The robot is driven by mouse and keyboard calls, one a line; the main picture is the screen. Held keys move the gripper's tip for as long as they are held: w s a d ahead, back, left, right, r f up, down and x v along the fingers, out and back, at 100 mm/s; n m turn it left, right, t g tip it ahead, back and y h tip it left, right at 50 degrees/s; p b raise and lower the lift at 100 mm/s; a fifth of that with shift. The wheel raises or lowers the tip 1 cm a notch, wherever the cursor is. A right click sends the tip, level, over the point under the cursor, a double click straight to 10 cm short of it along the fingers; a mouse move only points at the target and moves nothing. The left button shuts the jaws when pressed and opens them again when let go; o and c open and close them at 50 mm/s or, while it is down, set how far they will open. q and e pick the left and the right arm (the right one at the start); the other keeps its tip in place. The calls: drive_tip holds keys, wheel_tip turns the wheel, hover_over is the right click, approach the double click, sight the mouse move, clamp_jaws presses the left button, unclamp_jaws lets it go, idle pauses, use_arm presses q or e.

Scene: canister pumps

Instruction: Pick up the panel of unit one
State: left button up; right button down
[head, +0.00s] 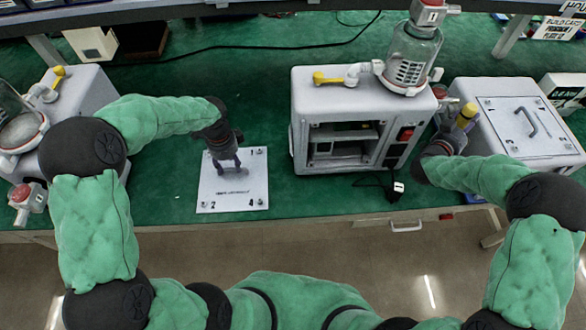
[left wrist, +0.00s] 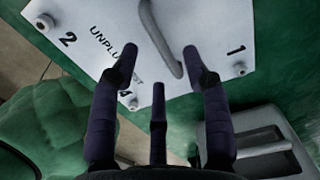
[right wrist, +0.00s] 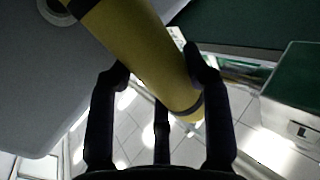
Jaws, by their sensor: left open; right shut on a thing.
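My right gripper (right wrist: 160,70) is shut on a yellow cylinder (right wrist: 135,40) with dark bands, between the middle and right units.
The middle unit's front is open, showing its inside. The right unit (head: 490,95) has a panel with a handle on its top. Another unit (head: 85,95) stands at the left. A black cable (head: 270,45) runs along the back.

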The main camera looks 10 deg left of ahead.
sight(232, 169)
use_arm(q)
wheel_tip(232, 169, down, 5)
drive_tip(key=shift+w+r+b, duration=0.1)
drive_tip(key=shift+r+b, duration=0.1)
drive_tip(key=shift+b, duration=0.7)
use_arm(e)
drive_tip(key=shift+f, duration=0.95)
use_arm(q)
drive_tip(key=shift+r, duration=0.1)
clamp_jaws()
